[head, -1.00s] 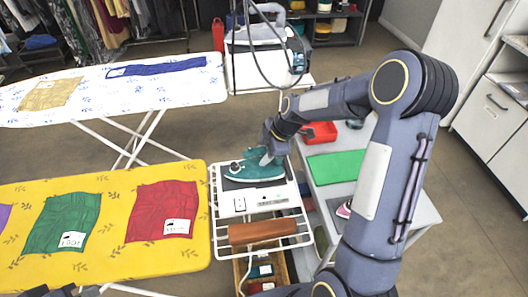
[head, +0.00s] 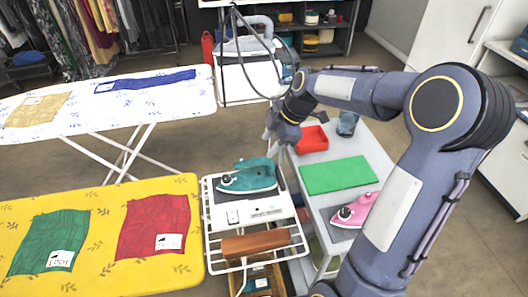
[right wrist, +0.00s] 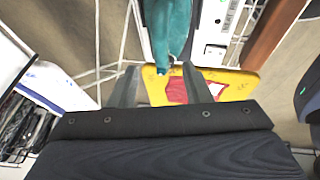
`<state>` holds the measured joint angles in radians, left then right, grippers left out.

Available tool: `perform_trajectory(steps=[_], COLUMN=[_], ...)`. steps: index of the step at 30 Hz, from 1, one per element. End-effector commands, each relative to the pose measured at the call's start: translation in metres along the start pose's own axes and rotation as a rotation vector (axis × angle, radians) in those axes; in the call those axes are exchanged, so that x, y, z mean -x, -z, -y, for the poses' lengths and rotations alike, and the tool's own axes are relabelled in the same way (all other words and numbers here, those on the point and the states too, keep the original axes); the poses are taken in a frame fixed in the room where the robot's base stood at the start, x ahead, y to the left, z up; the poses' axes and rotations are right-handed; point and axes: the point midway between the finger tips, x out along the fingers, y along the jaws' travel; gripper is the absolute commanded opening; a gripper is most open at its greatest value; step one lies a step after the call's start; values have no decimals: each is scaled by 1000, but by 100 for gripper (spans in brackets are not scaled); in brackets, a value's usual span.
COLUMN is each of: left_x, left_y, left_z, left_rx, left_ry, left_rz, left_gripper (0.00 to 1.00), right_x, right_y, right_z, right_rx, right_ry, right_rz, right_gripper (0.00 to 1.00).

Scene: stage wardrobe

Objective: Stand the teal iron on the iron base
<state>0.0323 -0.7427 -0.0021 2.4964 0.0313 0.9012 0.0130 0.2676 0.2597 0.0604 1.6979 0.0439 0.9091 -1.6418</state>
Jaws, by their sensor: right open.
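The teal iron (head: 248,178) rests on the white iron base (head: 262,210) in the head view. It appears to lie sole down, its nose to the left, over the base's dark plate. Part of it also shows at the top of the right wrist view (right wrist: 167,28). My right gripper (head: 272,130) is up and behind the iron, apart from it. In the right wrist view its two fingers (right wrist: 158,76) are spread, with nothing held between them. My left gripper is not in view.
A wire rack holds a brown wooden roll (head: 256,244) in front of the base. The yellow ironing board (head: 100,210) stands left.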

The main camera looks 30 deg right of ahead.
Motion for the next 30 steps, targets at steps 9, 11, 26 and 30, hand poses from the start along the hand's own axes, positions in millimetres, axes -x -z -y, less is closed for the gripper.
perform_trajectory(steps=[9,11,26,30], left_x=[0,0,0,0], left_y=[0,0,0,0], left_z=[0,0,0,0], left_rx=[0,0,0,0], left_ry=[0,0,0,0], left_rz=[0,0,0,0], left_gripper=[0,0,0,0], right_x=[51,65,69,68], right_y=[19,26,42,42], right_z=[51,79,248,251], right_rx=[-293,-450,-1445,-1470], right_ry=[-50,-72,-128,-126], right_rz=[-3,-13,-187,-191], right_gripper=[44,44,44,44])
